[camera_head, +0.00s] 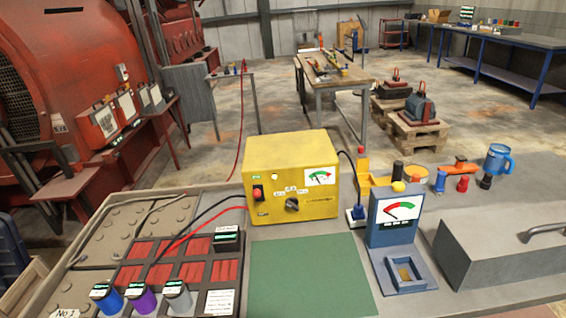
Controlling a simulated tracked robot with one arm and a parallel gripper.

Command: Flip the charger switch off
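The charger, a yellow box (287,160), stands on the bench near the middle of the head camera view. Its front carries a red rocker switch (258,193) in a dark surround at the left, a black knob (291,204), and a dial (320,177) with a green and red scale. A red and a black lead run from the charger's left side to the battery area. My gripper is not visible in this view.
A blue meter stand (393,222) is right of the charger, with a grey lidded box (500,245) beyond it. A green mat (306,275) lies clear in front. Several coloured cups stand at lower left by the red-celled tray (187,272). A blue mug (496,160) is at right.

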